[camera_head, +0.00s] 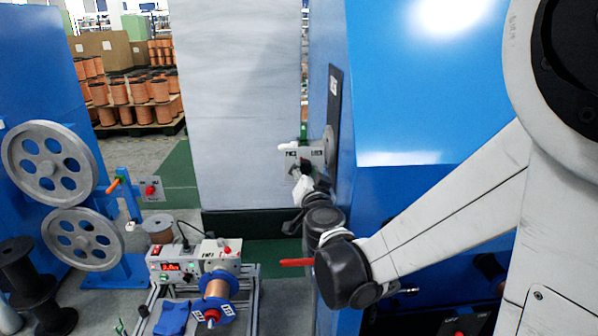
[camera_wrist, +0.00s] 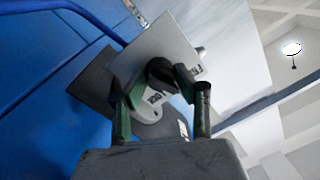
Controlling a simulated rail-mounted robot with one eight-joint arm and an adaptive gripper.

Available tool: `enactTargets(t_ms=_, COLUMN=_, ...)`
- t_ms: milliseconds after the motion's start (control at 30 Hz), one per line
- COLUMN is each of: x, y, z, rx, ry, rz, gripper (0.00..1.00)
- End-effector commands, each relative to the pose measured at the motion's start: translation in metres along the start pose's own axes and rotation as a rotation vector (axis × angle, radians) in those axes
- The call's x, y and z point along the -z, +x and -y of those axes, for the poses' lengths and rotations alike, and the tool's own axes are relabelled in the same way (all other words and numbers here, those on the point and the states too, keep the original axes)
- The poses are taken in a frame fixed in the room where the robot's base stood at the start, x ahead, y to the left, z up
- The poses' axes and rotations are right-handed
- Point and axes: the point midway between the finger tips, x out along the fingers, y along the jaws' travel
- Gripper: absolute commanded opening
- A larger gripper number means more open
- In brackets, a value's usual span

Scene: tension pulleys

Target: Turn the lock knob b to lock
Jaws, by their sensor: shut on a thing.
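The lock knob (camera_wrist: 161,70) is a black round knob on a grey metal plate (camera_wrist: 155,42) in the wrist view. My gripper (camera_wrist: 152,88) is shut on it, with one finger on each side. A white label plate with dark letters sits just below the knob, partly between the fingers. In the head view, the plate (camera_head: 318,156) stands out from the side of the blue cabinet, and my gripper (camera_head: 304,170) is up against its front. The fingertips are small and partly hidden there, and the knob's exact angle cannot be read.
The blue cabinet (camera_head: 420,90) stands close on the right of my gripper. A grey panel (camera_head: 240,100) is behind. A spool device with a red display (camera_head: 180,267) is at lower left, and pulley wheels (camera_head: 50,160) are at far left. Open floor shows between.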

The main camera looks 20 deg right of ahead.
Motion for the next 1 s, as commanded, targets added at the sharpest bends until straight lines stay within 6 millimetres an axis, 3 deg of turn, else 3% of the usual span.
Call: enactTargets(t_ms=1000, x=-0.0019, y=0.0000, z=-0.0016, rx=0.011, ry=0.954, rz=-0.060, gripper=0.03)
